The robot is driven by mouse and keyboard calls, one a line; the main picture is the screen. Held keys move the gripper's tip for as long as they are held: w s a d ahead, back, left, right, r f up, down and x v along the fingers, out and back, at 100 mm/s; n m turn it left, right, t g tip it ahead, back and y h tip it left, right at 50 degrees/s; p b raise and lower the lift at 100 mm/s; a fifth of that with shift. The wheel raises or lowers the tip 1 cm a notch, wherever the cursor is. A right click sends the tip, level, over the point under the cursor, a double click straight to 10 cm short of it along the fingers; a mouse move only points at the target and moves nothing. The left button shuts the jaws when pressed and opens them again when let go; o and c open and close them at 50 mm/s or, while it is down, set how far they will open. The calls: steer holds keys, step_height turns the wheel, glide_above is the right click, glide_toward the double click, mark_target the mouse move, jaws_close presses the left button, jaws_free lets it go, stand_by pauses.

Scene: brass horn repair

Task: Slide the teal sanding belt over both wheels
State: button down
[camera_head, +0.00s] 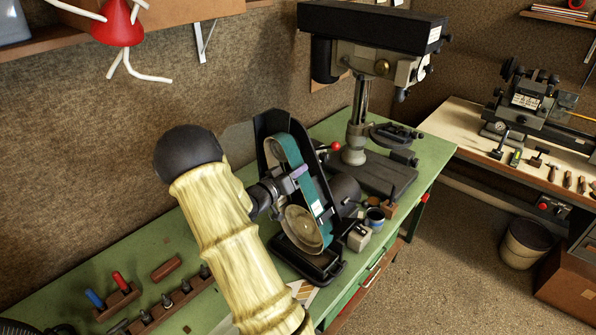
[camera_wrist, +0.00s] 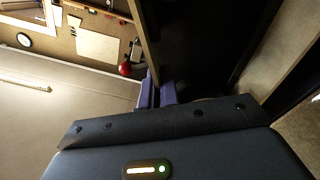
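The teal sanding belt (camera_head: 313,185) is on the upright belt sander in the head view. It loops around the upper wheel (camera_head: 279,149) and runs down to the large metal lower wheel (camera_head: 303,229). I cannot tell how far it sits across either wheel. My gripper (camera_head: 299,171) reaches in from the left, its purple fingertips at the belt between the wheels. In the wrist view the purple fingers (camera_wrist: 158,92) are close together, with a thin brownish strip, apparently the belt's back, running up from between them. My arm hides part of the sander's left side.
A black back plate (camera_head: 262,130) stands behind the wheels. A red-knobbed lever (camera_head: 336,146) is close on the right. The drill press (camera_head: 358,120) stands behind. Small containers (camera_head: 374,219) sit right of the sander, and tool holders (camera_head: 170,303) lie front left on the green bench.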

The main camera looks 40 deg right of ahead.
steer(key=shift+d, duration=0.95)
steer(key=c, duration=1.6)
jaws_free()
steer(key=shift+o, duration=0.2)
steer(key=shift+a, duration=0.15)
steer(key=a, duration=0.6)
steer(key=shift+s+a+p, duration=0.2)
steer(key=shift+a+p, duration=0.15)
steer(key=shift+a, duration=0.05)
